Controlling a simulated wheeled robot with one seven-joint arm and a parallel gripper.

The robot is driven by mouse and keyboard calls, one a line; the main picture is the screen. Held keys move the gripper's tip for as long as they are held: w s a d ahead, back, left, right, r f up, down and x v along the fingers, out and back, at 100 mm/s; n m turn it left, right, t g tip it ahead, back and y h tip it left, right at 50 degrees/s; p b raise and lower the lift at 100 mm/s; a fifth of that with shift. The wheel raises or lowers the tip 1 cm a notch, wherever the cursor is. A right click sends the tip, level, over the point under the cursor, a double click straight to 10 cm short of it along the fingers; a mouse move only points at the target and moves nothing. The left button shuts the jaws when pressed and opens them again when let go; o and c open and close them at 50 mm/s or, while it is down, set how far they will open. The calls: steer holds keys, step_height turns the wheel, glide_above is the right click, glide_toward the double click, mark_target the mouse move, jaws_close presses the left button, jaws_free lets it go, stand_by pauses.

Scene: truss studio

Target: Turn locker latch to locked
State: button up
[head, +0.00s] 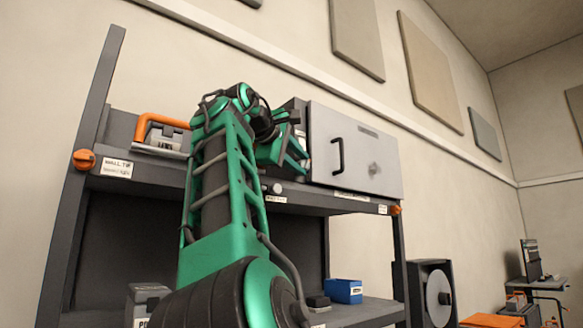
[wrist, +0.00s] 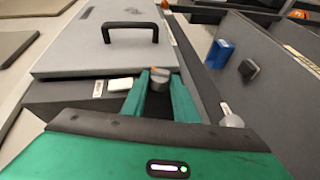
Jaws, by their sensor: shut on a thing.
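The locker (head: 355,150) is a box with a light grey door on the upper shelf; its door looks shut. A black handle (head: 337,155) is on the door, and it also shows in the wrist view (wrist: 130,30). In the wrist view my gripper (wrist: 158,85) has its green fingers shut around a small grey cylindrical latch knob (wrist: 158,78) with an orange mark, beside the door's edge. In the head view my gripper (head: 300,155) is at the door's left side, and the knob is hidden. The latch's exact turn angle is hard to tell.
The upper shelf (head: 230,195) runs under the locker. An orange-handled item (head: 160,128) stands to the left on it. A blue box (head: 343,291) and a small dark block (head: 318,301) sit on the lower shelf. Space in front of the door is open.

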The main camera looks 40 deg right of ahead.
steer(key=shift+f, duration=0.15)
steer(key=o, duration=1)
steer(key=v, duration=1)
steer(key=shift+a, duration=0.35)
steer(key=shift+c, duration=0.4)
